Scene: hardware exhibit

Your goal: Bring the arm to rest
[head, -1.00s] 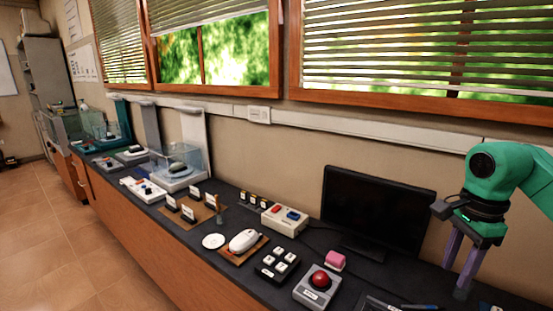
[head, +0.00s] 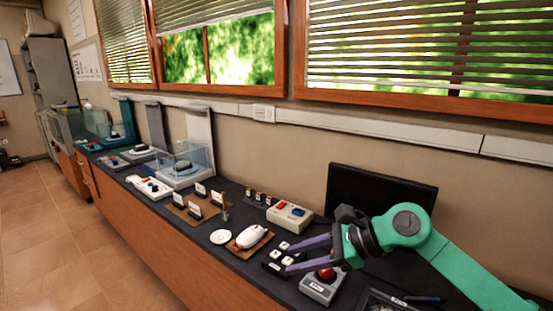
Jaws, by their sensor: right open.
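My right arm is green and comes in from the right edge. Its gripper (head: 304,256) has two purple fingers that point left, spread apart with nothing between them. The fingers hang over the counter near the black pad with white keys (head: 277,262) and the grey box with a red button (head: 320,285), and partly cover both. I cannot tell whether they touch either one. My left gripper is not in view.
A white mouse (head: 251,236) on a brown board and a white disc (head: 220,237) lie left of the fingers. Glass cases (head: 187,160) stand farther left along the counter.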

